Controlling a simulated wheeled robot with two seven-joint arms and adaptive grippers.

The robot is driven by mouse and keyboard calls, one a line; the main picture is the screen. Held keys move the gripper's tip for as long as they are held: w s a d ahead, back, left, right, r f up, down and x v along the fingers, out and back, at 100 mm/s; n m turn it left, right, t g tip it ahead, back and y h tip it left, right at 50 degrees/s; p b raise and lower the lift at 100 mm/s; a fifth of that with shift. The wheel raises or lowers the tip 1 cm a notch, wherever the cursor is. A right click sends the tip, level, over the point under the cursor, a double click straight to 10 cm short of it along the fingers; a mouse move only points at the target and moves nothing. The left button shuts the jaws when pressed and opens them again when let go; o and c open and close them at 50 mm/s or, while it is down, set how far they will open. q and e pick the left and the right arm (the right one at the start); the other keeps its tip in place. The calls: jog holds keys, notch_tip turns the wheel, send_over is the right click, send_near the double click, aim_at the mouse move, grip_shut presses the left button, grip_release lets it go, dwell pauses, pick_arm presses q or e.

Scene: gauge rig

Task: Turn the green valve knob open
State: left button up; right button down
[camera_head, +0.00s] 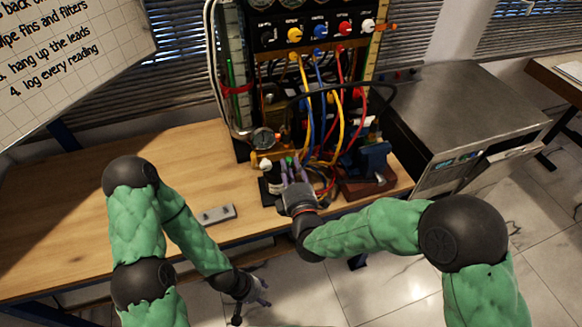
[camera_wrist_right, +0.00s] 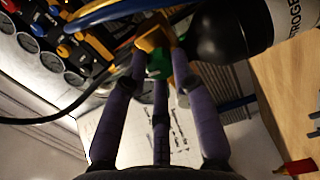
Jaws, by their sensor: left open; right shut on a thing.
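The green valve knob (camera_head: 290,161) shows as a small green patch at the fingertips of my right gripper (camera_head: 290,170), in front of the rig. In the right wrist view the green knob (camera_wrist_right: 158,66) sits between the purple fingers of my right gripper (camera_wrist_right: 160,62), next to brass-coloured fittings (camera_wrist_right: 152,38). The fingers are closed around it and hide much of it. The knob's turn angle cannot be told. My left gripper (camera_head: 256,290) is open and empty, low in the head view, off the bench's front edge.
The rig panel (camera_head: 315,35) carries coloured knobs, with yellow, blue and red leads hanging close behind my right gripper. A round gauge (camera_head: 262,138) is left of it. A blue vise (camera_head: 372,160) stands right. A grey bar (camera_head: 213,215) lies on the bench (camera_head: 60,220), whose left is clear.

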jog(key=shift+n, duration=1.1)
jog(key=c, duration=1)
grip_release()
jog(key=shift+a, duration=0.1)
jog(key=v, duration=1.2)
